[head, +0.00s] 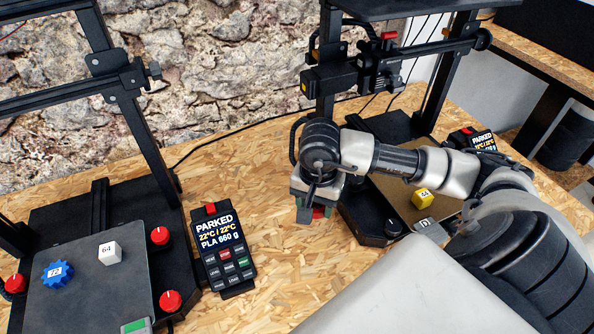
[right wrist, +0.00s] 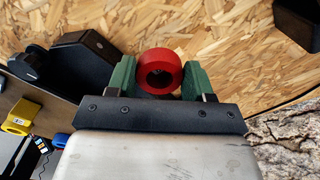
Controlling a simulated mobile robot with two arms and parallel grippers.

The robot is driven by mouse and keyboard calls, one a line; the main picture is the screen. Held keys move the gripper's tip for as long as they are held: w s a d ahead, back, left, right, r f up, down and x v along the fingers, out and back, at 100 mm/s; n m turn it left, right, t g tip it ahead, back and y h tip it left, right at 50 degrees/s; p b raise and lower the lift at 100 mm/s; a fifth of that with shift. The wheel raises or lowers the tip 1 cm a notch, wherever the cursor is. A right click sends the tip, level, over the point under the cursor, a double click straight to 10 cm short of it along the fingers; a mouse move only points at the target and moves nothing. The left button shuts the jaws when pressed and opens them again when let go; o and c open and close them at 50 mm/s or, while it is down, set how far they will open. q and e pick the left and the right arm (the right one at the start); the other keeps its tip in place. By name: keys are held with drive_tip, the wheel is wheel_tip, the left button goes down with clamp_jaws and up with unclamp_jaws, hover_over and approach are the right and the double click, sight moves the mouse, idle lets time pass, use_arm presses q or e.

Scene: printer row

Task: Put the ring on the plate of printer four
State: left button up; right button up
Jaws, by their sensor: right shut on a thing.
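My right gripper (head: 316,211) is shut on a red ring (right wrist: 161,71), held between its green fingers in the right wrist view, with the ring's hole facing the camera. In the head view only a bit of red shows under the gripper, over bare table between the two printers. I see no printer number. My left gripper is not in view.
A control panel (head: 223,250) reading PARKED lies between the printers; another panel (head: 478,138) sits at the right. The right printer's frame and print head (head: 355,72) rise behind my arm. Red knobs (head: 160,236) stand around the left plate. A stone wall (head: 230,60) closes the back.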

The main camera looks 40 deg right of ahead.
drive_tip(key=p, duration=0.2)
hover_over(274, 218)
wheel_tip(274, 218, down, 7)
drive_tip(key=shift+r, duration=0.15)
wheel_tip(274, 218, down, 4)
drive_tip(key=shift+r, duration=0.1)
drive_tip(key=shift+f, duration=0.2)
drive_tip(key=shift+f, duration=0.15)
drive_tip(key=o, duration=0.9)
